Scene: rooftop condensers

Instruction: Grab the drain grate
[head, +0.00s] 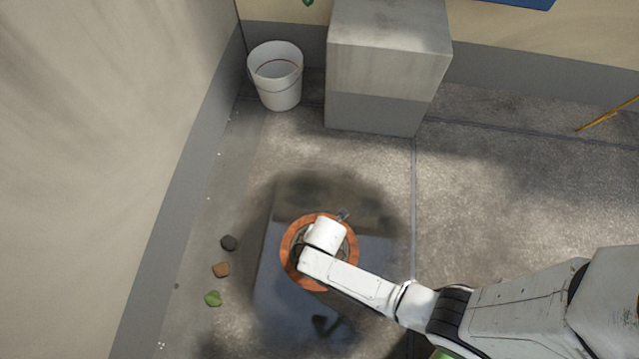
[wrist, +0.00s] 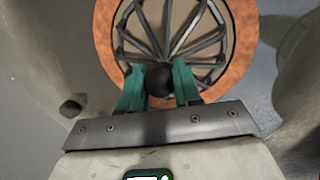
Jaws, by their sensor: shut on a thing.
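The drain grate (wrist: 205,46) shows in the wrist view as dark grey bars fanning out from a round black knob (wrist: 159,80). An orange-brown ring (wrist: 246,45) surrounds the bars. My gripper (wrist: 158,86) has its two green fingers on either side of the knob, shut on it. In the head view the ring (head: 287,262) is at the lower middle, over dark, wet floor. My white gripper (head: 325,236) covers most of the grate there. I cannot tell whether the grate is seated or lifted.
A dark puddle (head: 275,290) surrounds the ring. A dark stone (head: 229,243), a brown lump (head: 221,270) and a green leaf (head: 213,298) lie left of it. A white bucket (head: 277,90) and a grey block (head: 375,110) stand behind.

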